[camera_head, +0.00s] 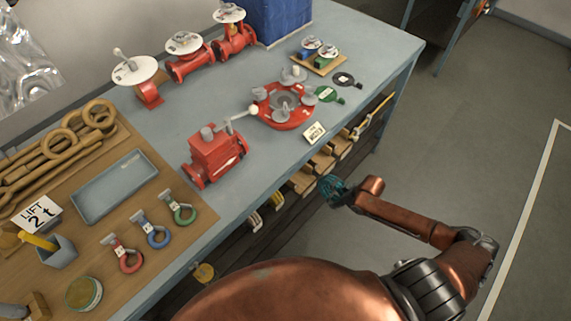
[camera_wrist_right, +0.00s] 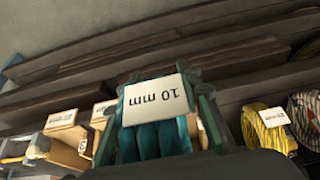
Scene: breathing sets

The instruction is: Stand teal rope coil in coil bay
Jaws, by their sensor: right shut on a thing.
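The teal rope coil (camera_wrist_right: 155,138) is between the fingers of my right gripper (camera_wrist_right: 158,120) in the right wrist view, with a white "10 mm" tag on it. The gripper is shut on the coil. In the head view the coil (camera_head: 333,190) is at the end of my right arm, just off the front of the bench at shelf height. Part of it is hidden by the gripper. Under the bench is a shelf (camera_head: 240,252) with coils and wooden boxes; I cannot tell which space is the coil bay. My left gripper is not in view.
In the right wrist view a yellow coil (camera_wrist_right: 265,130) stands right of my gripper and wooden boxes (camera_wrist_right: 65,135) stand left. The blue-grey bench top (camera_head: 250,160) carries red valves (camera_head: 212,155) and a wooden board with shackles. Open floor (camera_head: 480,130) lies to the right.

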